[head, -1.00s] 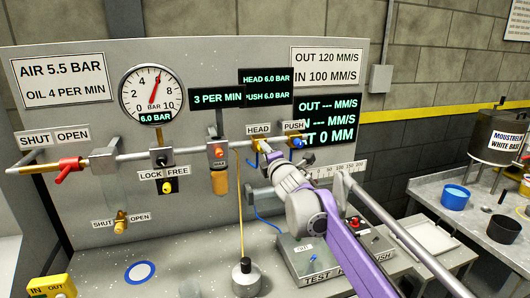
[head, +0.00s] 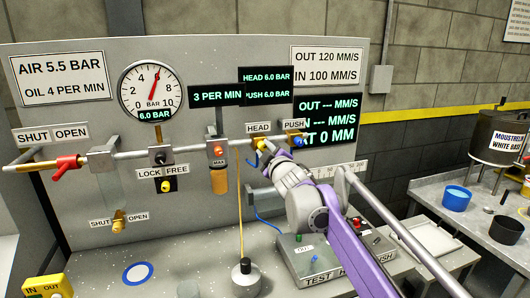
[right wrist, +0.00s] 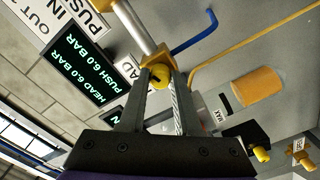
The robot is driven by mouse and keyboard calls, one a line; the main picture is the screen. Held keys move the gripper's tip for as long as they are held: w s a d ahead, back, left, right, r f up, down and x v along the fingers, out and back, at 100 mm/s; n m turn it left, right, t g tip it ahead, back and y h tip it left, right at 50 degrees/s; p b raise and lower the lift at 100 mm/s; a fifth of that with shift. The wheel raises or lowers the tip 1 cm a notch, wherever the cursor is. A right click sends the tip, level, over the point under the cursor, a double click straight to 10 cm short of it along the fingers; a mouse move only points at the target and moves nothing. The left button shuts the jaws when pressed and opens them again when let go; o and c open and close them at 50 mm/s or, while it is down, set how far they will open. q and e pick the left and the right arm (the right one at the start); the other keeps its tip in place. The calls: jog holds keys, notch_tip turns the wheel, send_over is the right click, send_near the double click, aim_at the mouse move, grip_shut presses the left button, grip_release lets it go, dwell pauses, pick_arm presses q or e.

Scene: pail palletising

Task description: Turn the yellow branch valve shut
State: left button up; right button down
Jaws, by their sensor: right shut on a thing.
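The yellow branch valve (head: 257,143) sits on the pipe below the HEAD label. In the right wrist view its round yellow knob (right wrist: 160,77) is between my fingertips, in front of its body on the pipe. My right gripper (head: 266,153) reaches it from the lower right and is shut on the knob (right wrist: 160,82). The gripper and wrist hide part of the valve in the head view. My left gripper is not in view.
The blue PUSH valve (head: 297,139) is close to the right. The regulator with an orange bowl (head: 218,180) and the red-handled valve (head: 66,169) are to the left. The HEAD/PUSH display (head: 266,86) reads 6.0 BAR for both. The test box (head: 318,262) stands on the bench below.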

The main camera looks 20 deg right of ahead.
jog(key=shift+m, duration=0.7)
jog(key=c, duration=0.6)
grip_release()
jog(key=s+b, duration=0.2)
jog(key=s, duration=0.9)
jog(key=shift+d, duration=0.15)
jog(key=shift+w, duration=0.1)
